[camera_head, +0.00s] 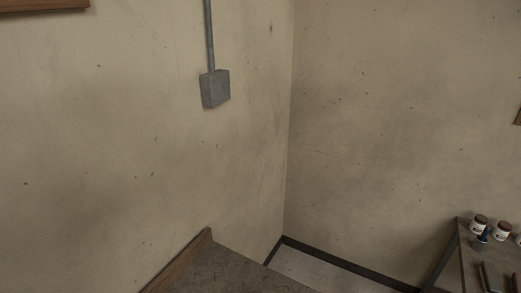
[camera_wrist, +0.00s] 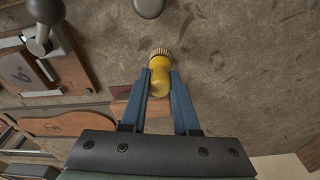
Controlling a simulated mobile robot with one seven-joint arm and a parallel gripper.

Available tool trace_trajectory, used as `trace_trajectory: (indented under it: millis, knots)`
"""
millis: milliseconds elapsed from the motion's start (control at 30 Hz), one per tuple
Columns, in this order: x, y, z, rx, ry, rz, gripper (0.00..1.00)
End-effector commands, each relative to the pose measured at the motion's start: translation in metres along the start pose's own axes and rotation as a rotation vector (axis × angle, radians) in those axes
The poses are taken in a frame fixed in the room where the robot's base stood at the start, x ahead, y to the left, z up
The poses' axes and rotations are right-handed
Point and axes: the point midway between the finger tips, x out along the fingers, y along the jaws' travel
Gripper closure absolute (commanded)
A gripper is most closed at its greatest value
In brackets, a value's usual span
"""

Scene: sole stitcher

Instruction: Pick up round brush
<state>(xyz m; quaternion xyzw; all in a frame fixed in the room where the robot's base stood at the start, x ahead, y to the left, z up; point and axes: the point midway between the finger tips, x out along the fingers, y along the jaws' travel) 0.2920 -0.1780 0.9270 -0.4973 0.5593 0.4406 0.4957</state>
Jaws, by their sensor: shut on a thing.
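The round brush (camera_wrist: 160,86) shows in the wrist view, with a yellow handle and a ring of pale bristles at its far end. My gripper (camera_wrist: 162,73) has its two blue fingers on either side of the yellow handle and is shut on it. The worn grey-brown bench top (camera_wrist: 235,70) lies beyond the brush. I cannot tell whether the brush touches it. The head view shows neither the brush nor my gripper.
A grey rounded thing (camera_wrist: 148,7) is at top. The bench right is clear. In the head view, jars (camera_head: 502,230) stand at far right.

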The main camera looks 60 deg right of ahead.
Motion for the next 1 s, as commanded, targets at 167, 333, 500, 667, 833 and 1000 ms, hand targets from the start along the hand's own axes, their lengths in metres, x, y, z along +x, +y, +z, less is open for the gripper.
trace_trajectory:
  millis: [167, 333, 500, 667, 833, 1000]
  knots:
    - [-0.002, 0.000, 0.000, 0.000, 0.000, -0.001, 1.00]
    - [-0.011, -0.001, -0.002, 0.001, 0.001, -0.002, 1.00]
    - [-0.034, -0.001, -0.005, 0.001, 0.002, -0.003, 1.00]
    - [-0.064, -0.001, -0.008, 0.000, 0.003, -0.005, 1.00]
    - [-0.088, -0.001, -0.011, 0.001, 0.002, -0.004, 1.00]
    - [-0.098, -0.001, -0.012, 0.001, 0.000, 0.000, 1.00]
